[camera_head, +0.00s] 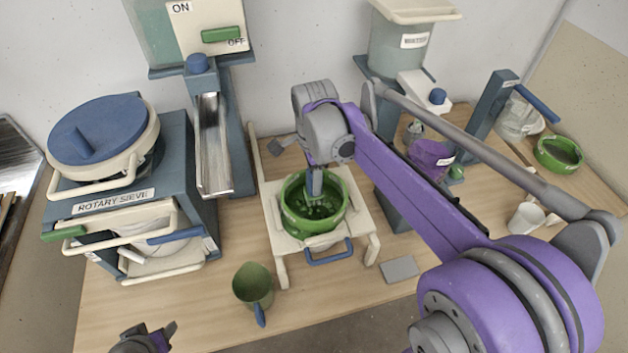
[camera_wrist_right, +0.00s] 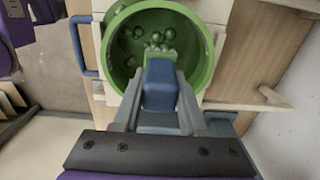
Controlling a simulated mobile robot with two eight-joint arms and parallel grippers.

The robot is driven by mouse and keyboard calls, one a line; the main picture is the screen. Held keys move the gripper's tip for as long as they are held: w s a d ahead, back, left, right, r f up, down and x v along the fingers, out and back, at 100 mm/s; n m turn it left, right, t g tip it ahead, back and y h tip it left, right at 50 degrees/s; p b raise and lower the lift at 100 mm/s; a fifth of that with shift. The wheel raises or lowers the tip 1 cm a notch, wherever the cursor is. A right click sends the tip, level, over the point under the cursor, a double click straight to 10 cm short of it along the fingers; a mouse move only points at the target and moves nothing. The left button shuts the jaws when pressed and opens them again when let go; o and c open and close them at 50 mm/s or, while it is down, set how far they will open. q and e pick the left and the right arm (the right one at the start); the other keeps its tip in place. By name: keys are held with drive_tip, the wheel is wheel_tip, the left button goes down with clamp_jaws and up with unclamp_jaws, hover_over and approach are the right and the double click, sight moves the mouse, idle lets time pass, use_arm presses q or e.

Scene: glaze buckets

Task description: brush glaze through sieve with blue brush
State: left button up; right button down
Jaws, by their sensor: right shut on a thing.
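The green sieve (camera_head: 340,229) sits on a white stand (camera_head: 275,215) in the middle of the bench. My right gripper (camera_head: 314,176) is over it, shut on the blue brush (camera_wrist_right: 161,85). The brush points down into the sieve, which also shows in the right wrist view (camera_wrist_right: 205,45). Its pale green bristles (camera_wrist_right: 158,54) are among round green lumps of glaze (camera_wrist_right: 138,34). Whether they press on the mesh I cannot tell. My left gripper (camera_head: 150,334) is at the bottom left edge, partly cut off, away from the sieve.
A green jug (camera_head: 253,285) stands in front of the stand. The rotary sieve machine (camera_head: 150,215) is at the left. A purple bucket (camera_head: 430,158), a white cup (camera_head: 526,218) and a green bowl (camera_head: 558,153) are at the right. A grey block (camera_head: 399,269) lies near the front edge.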

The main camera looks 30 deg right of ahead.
wheel_tip(320, 180, up, 7)
drive_tip(key=p, duration=0.2)
drive_tip(key=shift+w+p, duration=0.15)
drive_tip(key=shift+p, duration=0.25)
use_arm(q)
drive_tip(key=shift+t, duration=0.3)
drive_tip(key=w+r, duration=0.2)
drive_tip(key=r, duration=0.2)
drive_tip(key=shift+w+r, duration=0.35)
drive_tip(key=shift+w, duration=0.05)
use_arm(e)
drive_tip(key=shift+f, duration=0.15)
use_arm(q)
drive_tip(key=shift+s, duration=0.2)
drive_tip(key=shift+w, duration=0.15)
